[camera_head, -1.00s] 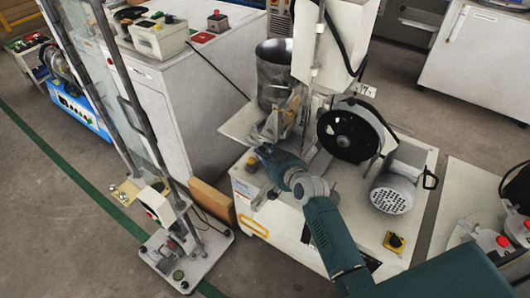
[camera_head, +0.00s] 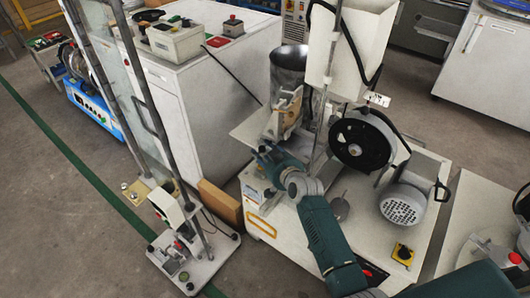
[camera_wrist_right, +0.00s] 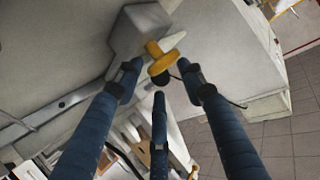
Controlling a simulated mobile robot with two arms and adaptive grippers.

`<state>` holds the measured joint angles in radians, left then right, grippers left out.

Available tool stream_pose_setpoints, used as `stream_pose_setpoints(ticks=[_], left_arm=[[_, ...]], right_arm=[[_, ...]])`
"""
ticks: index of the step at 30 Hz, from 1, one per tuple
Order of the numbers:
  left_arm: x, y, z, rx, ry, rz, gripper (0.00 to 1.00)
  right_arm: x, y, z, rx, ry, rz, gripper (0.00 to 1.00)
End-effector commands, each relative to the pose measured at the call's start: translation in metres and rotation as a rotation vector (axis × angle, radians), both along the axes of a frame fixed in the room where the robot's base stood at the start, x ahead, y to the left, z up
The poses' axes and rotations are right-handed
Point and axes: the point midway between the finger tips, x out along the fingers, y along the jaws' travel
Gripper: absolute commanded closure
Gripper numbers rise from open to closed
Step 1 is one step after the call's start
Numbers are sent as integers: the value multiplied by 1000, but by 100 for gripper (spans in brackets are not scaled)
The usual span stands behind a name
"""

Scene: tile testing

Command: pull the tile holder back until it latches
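What looks like the tile holder is a tan, wood-coloured piece (camera_head: 284,116) on the white machine, below the grey metal drum. My right gripper (camera_head: 265,156) is just below and in front of it in the head view. In the right wrist view, my right gripper (camera_wrist_right: 158,82) has its three blue fingers spread. My left gripper is out of view.
A black wheel (camera_head: 362,141) and a grey motor (camera_head: 403,205) stand on the machine right of my arm. A tall stand with metal poles (camera_head: 165,130) is on the left. A white cabinet (camera_head: 190,90) stands behind.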

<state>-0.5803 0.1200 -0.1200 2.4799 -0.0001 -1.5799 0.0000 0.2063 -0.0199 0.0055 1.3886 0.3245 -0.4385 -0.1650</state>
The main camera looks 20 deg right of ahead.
Motion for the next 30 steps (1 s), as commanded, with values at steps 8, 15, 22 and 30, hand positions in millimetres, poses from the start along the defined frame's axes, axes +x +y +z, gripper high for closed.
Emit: stream_pose_setpoints(ticks=[8,15,22,30], left_arm=[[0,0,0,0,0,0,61],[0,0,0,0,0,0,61],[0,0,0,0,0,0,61],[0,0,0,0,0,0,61]], right_arm=[[-7,-2,3,0,-2,-1,61],[-44,-8,17,-1,-1,-1,61],[-84,-13,34,-1,-1,-1,61],[-108,-17,45,-1,0,0,61]])
